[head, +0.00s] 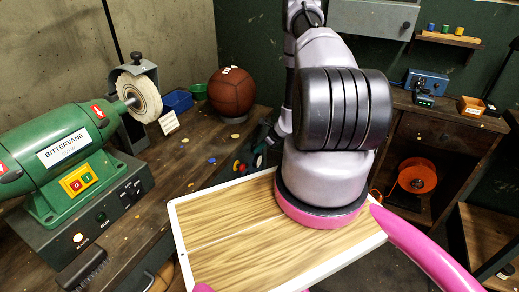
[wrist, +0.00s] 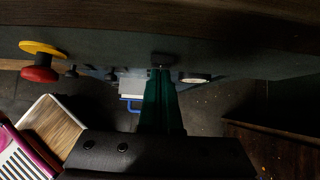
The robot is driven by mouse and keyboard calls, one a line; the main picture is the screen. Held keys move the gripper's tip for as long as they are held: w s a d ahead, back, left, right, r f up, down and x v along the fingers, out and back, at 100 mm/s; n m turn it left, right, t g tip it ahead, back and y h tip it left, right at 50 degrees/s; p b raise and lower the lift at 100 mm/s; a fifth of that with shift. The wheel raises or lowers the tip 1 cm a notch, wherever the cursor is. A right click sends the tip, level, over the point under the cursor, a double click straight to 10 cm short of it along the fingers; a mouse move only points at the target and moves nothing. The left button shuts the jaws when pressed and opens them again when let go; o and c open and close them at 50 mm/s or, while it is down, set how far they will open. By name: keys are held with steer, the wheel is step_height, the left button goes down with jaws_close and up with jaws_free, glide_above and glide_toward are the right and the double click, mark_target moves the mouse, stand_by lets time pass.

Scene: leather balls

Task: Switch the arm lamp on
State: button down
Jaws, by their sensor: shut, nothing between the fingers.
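I cannot make out the arm lamp itself in either view. My gripper (wrist: 161,72) has green fingers, held together with nothing between them. Its tips are at a small dark block (wrist: 165,58) on the dark front face of the workbench; I cannot tell whether they touch it. A white round knob (wrist: 195,78) is just right of the tips. A red button with a yellow collar (wrist: 40,66) is at the left, with small dark knobs between. In the head view my gripper (head: 259,159) is small, close to the bench's front controls (head: 238,166), and partly hidden by my arm.
A green buffing machine (head: 75,155) stands on the workbench (head: 180,180) at left. A brown leather ball (head: 231,92) and blue bin (head: 178,101) stand behind. A wooden cabinet (head: 440,133) with an orange reel (head: 417,176) is at right. Open floor shows below the gripper.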

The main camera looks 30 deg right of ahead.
steer(key=shift+r, duration=0.15)
steer(key=shift+w+r, duration=0.1)
steer(key=shift+r, duration=0.65)
